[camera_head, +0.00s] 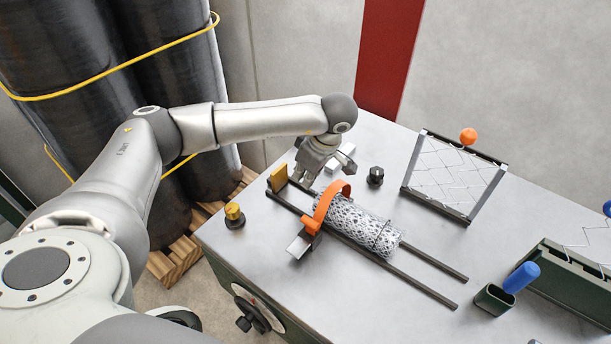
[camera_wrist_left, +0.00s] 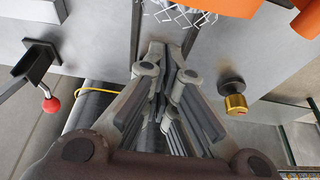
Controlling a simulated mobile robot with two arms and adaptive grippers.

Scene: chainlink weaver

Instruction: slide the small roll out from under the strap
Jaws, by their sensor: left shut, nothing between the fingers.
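The small roll (camera_head: 362,226) is a grey wire-mesh cylinder lying along two dark rails (camera_head: 425,285) on the metal table. An orange strap (camera_head: 322,207) arches over its left end, with a metal tab at its front foot. Most of the roll shows to the right of the strap. My left gripper (camera_head: 303,182) points down just behind and left of the strap, near the roll's left end. Its fingers are shut and empty. In the left wrist view the fingers (camera_wrist_left: 168,50) point toward the mesh end (camera_wrist_left: 180,14), with the orange strap (camera_wrist_left: 250,14) at upper right. My right gripper is out of view.
A yellow block (camera_head: 278,178) stands at the rails' left end. A yellow-topped knob (camera_head: 233,214) and a black knob (camera_head: 375,177) stand on the table. A mesh frame (camera_head: 455,174), a green cup (camera_head: 494,299) with a blue handle and a green box are to the right.

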